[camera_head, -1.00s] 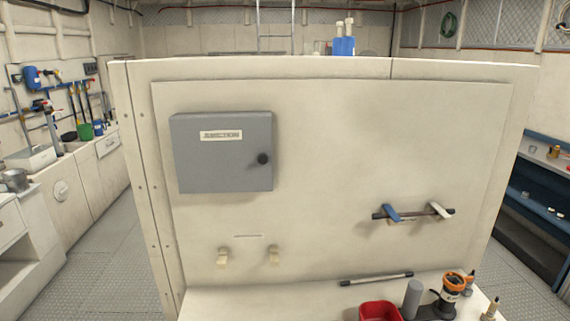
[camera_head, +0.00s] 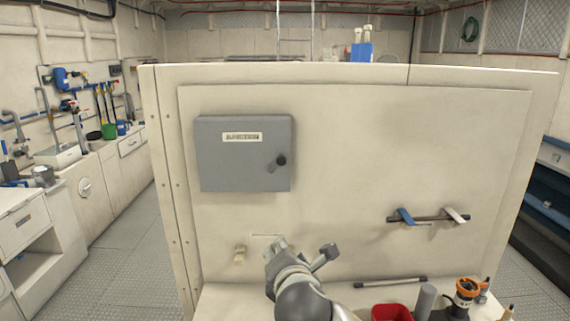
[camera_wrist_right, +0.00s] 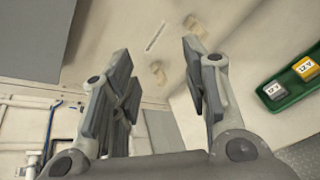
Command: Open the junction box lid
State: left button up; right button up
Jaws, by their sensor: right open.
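The grey junction box (camera_head: 243,153) is mounted on the upper left of the cream panel. Its lid is closed, with a label at the top and a dark round knob (camera_head: 281,160) at the right. My right gripper (camera_head: 304,247) is in front of the panel, below the box and apart from it. In the right wrist view its fingers (camera_wrist_right: 158,85) are spread with nothing between them. A grey surface at the upper left there looks like the box (camera_wrist_right: 35,30). My left gripper is not in view.
A rail with a blue and a white clamp (camera_head: 428,217) is at the panel's right. A small hook (camera_head: 240,253) is beside my right gripper. A red container (camera_head: 391,313) and an orange-topped tool (camera_head: 466,290) stand on the ledge. A green tray (camera_wrist_right: 290,82) shows in the wrist view.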

aim_at(281, 161)
notch_tip(281, 161, up, 16)
jog(key=w+n+t+h, duration=0.1)
jog(key=n+t, duration=0.3)
jog(key=n, duration=0.4)
jog(key=w+p, duration=0.1)
jog(key=w, duration=0.2)
jog(key=w+p, duration=0.1)
jog(key=w, duration=0.2)
jog(key=w+p, duration=0.1)
jog(key=w, duration=0.2)
jog(key=shift+w+a+p, duration=0.25)
jog(key=shift+a+p, duration=0.1)
jog(key=shift+w, duration=0.75)
grip_shut()
